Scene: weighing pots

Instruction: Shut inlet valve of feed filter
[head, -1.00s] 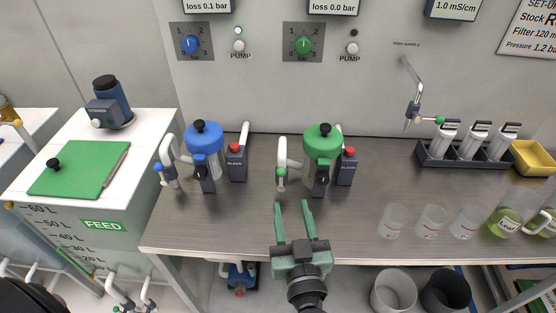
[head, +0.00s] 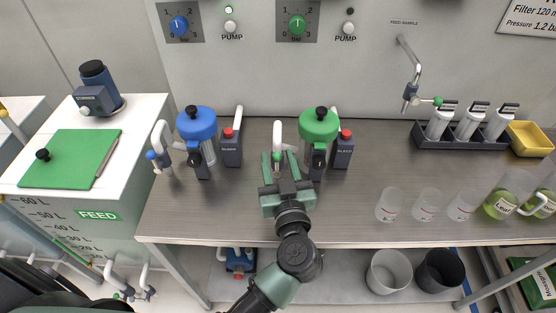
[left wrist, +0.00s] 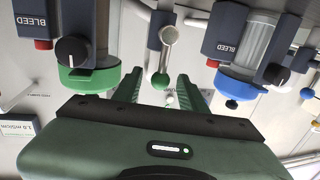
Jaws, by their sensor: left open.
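The green-topped filter (head: 318,128) stands on the bench in the head view. A white inlet pipe (head: 277,133) rises at its left with a small valve. My left gripper (head: 278,157) is open and empty, pointing at this valve. In the left wrist view its two green fingers stand either side of the knob; I cannot tell whether they reach around it. In the head view the fingers partly hide the valve. My right gripper is not in view.
Close by are the green filter's bleed block (head: 343,151) and, to the left, the blue-topped filter (head: 196,125) with its blue-knobbed pipe (head: 158,143). Clear beakers (head: 390,206) stand to the right. The front middle of the bench is clear.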

